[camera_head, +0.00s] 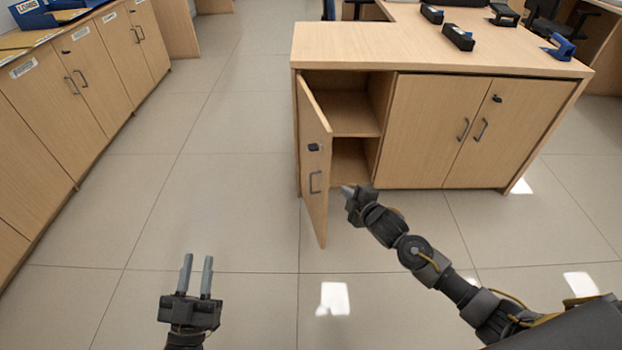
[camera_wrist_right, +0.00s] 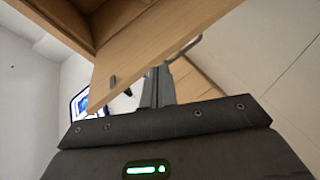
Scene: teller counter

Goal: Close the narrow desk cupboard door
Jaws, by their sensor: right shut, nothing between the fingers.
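The narrow desk cupboard door (camera_head: 314,205) stands open at the left end of the wooden desk, swung out towards me. Its face with a dark lock and a grey handle (camera_head: 315,181) shows. The open compartment (camera_head: 340,112) behind it has a shelf. My right gripper (camera_head: 347,190) is shut and empty, just right of the door's free edge, in front of the compartment; I cannot tell whether it touches the door. In the right wrist view the fingers (camera_wrist_right: 158,86) are close to a wooden panel (camera_wrist_right: 140,50). My left gripper (camera_head: 196,275) is open and empty above the floor.
A closed double-door cupboard (camera_head: 470,130) stands right of the compartment. Dark office devices (camera_head: 458,37) and a blue one (camera_head: 558,47) are on the desktop (camera_head: 400,50). A row of wooden cabinets (camera_head: 75,85) runs along the left. The tiled floor (camera_head: 215,150) between is clear.

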